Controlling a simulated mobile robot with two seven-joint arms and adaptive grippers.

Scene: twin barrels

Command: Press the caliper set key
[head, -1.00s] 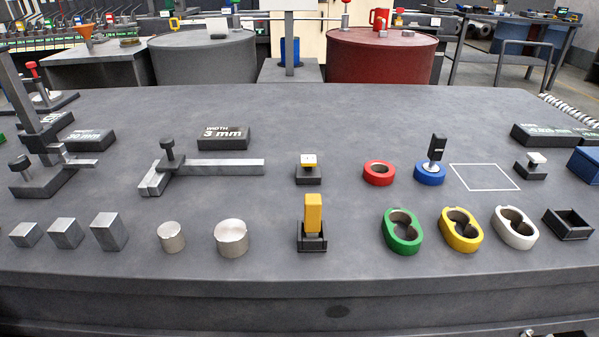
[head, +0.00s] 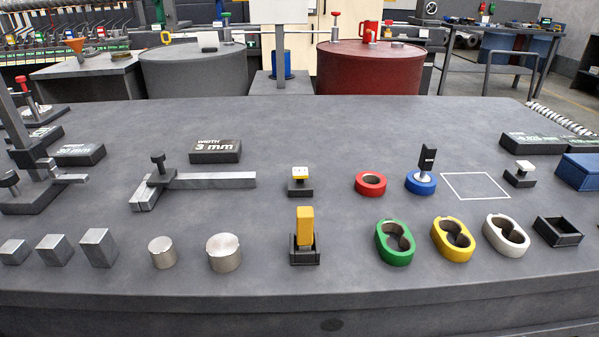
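A caliper-like tool (head: 205,181) with a grey bar and a dark upright knob lies left of centre on the dark worktable (head: 330,125). Behind it stands a dark display block (head: 215,151) reading "WIDTH 3 mm". To its right is a small key (head: 300,174) with a white and yellow top on a dark base. No label tells which key is the caliper set key. Neither gripper is in view.
In front are metal blocks (head: 98,248), two cylinders (head: 224,253), a yellow piece in a dark holder (head: 305,226), and green (head: 394,256), yellow and white oval holders. Red (head: 370,184) and blue rings lie behind them. A tall gauge stands at left. The table's back middle is clear.

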